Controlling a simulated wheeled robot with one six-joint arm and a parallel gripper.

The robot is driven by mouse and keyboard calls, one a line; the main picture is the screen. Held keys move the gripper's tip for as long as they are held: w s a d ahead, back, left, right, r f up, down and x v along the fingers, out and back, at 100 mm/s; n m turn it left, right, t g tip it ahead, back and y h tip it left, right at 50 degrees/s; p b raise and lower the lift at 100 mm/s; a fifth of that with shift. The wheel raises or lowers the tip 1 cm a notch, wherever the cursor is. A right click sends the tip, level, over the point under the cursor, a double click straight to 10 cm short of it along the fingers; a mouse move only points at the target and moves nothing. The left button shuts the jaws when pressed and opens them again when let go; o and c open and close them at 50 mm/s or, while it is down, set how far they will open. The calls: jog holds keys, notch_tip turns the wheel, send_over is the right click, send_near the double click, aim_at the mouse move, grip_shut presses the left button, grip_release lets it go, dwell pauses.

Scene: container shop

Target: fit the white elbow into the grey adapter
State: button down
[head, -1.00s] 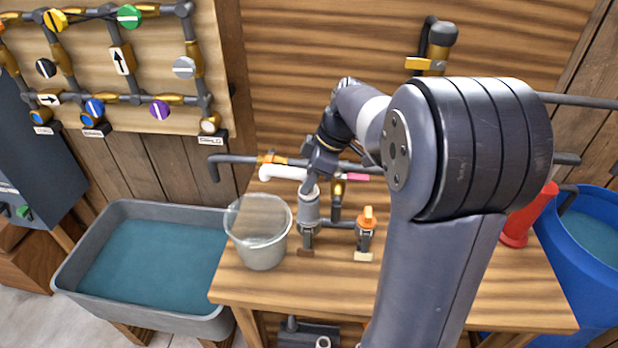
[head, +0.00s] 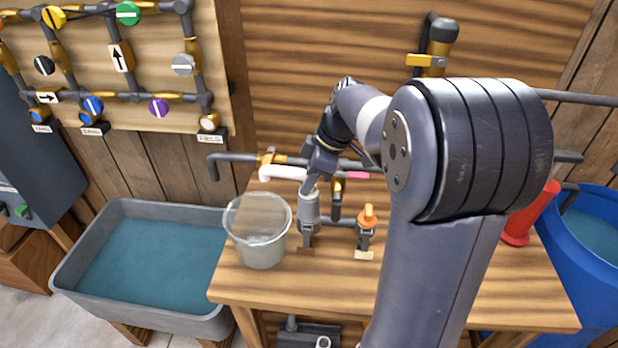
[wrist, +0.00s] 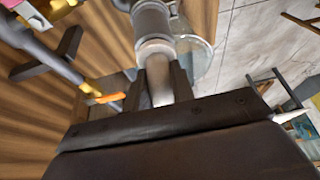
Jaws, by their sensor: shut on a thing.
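The white elbow (head: 283,173) is at the back left of the table in the head view, its free arm pointing left. My gripper (head: 311,184) is shut on it just above the grey adapter (head: 309,209). The adapter is an upright grey cylinder on a clamp stand. In the wrist view my gripper (wrist: 158,88) has its two fingers on either side of the white elbow (wrist: 159,76). The elbow lines up with the rim of the grey adapter (wrist: 152,22) and meets it there. I cannot tell how deep it sits.
A clear bucket (head: 260,235) stands close left of the adapter. An orange-topped valve (head: 367,218) stands to its right. A grey pipe (head: 235,158) runs behind. A grey water trough (head: 140,210) is left of the table, and a blue barrel (head: 590,270) is right. The table's front is clear.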

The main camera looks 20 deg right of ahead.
jog(key=shift+f, duration=0.2)
jog(key=c, duration=1.1)
grip_release()
jog(key=v, duration=1.1)
jog(key=shift+a, duration=0.1)
jog(key=x, duration=1.1)
jog(key=shift+r+p, duration=0.35)
jog(key=shift+r, duration=0.15)
